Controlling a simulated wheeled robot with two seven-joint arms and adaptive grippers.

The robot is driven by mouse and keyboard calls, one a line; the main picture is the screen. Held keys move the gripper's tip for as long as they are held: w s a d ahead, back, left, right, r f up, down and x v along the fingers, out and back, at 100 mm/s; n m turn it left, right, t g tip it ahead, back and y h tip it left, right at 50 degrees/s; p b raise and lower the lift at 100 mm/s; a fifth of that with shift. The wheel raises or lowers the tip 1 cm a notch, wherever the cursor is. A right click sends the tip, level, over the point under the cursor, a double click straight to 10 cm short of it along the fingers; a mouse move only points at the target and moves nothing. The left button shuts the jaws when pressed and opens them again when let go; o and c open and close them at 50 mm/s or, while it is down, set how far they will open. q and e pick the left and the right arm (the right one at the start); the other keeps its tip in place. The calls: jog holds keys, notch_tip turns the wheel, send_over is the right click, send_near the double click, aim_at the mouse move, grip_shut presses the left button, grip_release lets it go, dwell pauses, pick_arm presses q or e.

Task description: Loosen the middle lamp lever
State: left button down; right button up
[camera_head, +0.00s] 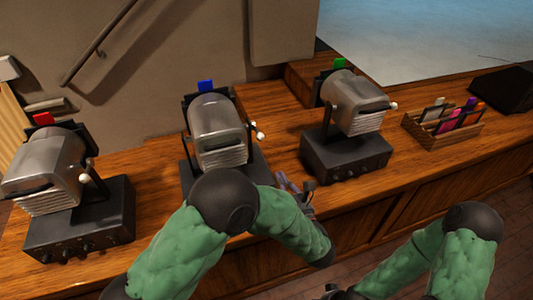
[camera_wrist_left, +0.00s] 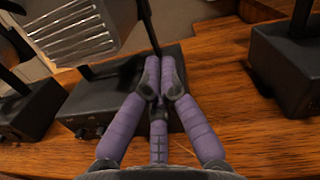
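The middle lamp (camera_head: 215,118) is a grey metal housing with a blue tab (camera_head: 205,86) on top. Its lever with white ends (camera_head: 260,135) sticks out at the housing's right side. The middle lamp's ribbed housing also shows at upper left in the left wrist view (camera_wrist_left: 80,35). My left gripper (camera_head: 288,182) has purple fingers and is right of the middle lamp, lower in the picture than the lever and apart from it. In the left wrist view its fingertips (camera_wrist_left: 160,66) are close together with nothing seen between them. My right gripper is mostly cut off at the bottom edge.
A lamp with a red tab (camera_head: 45,175) stands left, one with a green tab (camera_head: 352,100) right, each on a black base. A wooden rack (camera_head: 430,135) with coloured cards is farther right. Bare desk (camera_head: 275,100) lies between the middle and right lamps.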

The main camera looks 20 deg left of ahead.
pick_arm(q)
jog(key=w+a+r+b, duration=0.3)
jog(key=w+a+r, duration=0.1)
jog(key=w+a, duration=0.3)
jog(key=shift+w+r, duration=0.3)
jog(key=shift+w, duration=0.2)
jog(key=shift+r+p, duration=0.3)
jog(key=shift+p, duration=0.5)
jog(key=shift+g+h, duration=0.3)
notch_tip(320, 180, up, 10)
jog(key=f+g+h+p, duration=0.1)
jog(key=g+h+p, duration=0.75)
jog(key=p, duration=2.75)
send_over(258, 133)
jog(key=w, duration=0.4)
jog(key=shift+a+r+g+y, duration=0.25)
jog(key=shift+a+g+y, duration=0.25)
jog(key=shift+g, duration=0.35)
